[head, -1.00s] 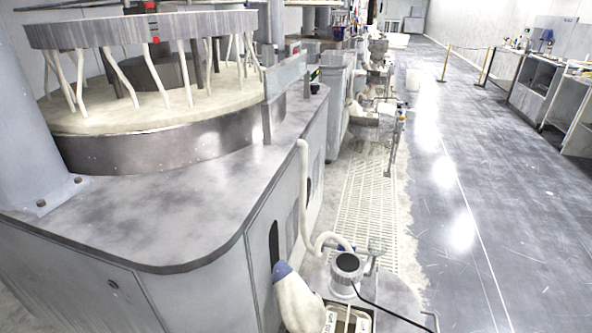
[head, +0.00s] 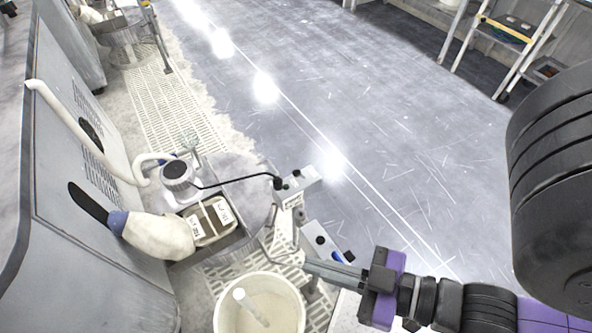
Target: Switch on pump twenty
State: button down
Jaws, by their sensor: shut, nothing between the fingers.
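A pump with a round black top (head: 177,172) stands beside a slurry tray on the left. A black cable runs from it to a small pale grey box (head: 297,187) with dark knobs and a label too small to read. A second pale box (head: 322,240) with a black knob and a blue part sits lower, near my fingertips. No number twenty is legible. My gripper (head: 308,264) comes in from the lower right with its slim grey fingers shut and empty. Its tips lie just below the second box in the picture; whether they touch it is unclear.
A white bucket (head: 262,305) with a stick in it stands below the gripper. The scratched floor (head: 400,130) is open to the right.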

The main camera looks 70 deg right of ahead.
aim_at(297, 173)
jog(key=z, duration=2.2)
jog(key=k, duration=0.6)
